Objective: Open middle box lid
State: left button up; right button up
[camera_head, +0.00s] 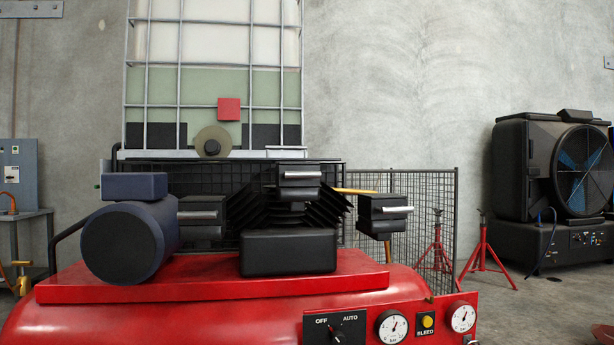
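Three small black boxes with silver bar handles show in the head view: a left box (203,230), a middle box (299,193) and a right box (382,226). The middle box sits highest, among black finned parts just above a black block. Its upper part, with a silver handle (300,175) across the front, looks like a lid lying down on the box; no open gap shows. What holds the boxes up is hard to tell. Neither of my grippers is in view.
A red compressor (210,288) with gauges fills the foreground, bearing a dark cylinder (122,244) and a black block (288,253). Behind stand a caged tank (213,75) and a mesh fence (425,210).

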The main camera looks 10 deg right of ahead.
aim_at(287, 174)
jog(key=u, duration=0.2)
jog(key=i, duration=1.25)
jog(key=z, duration=0.75)
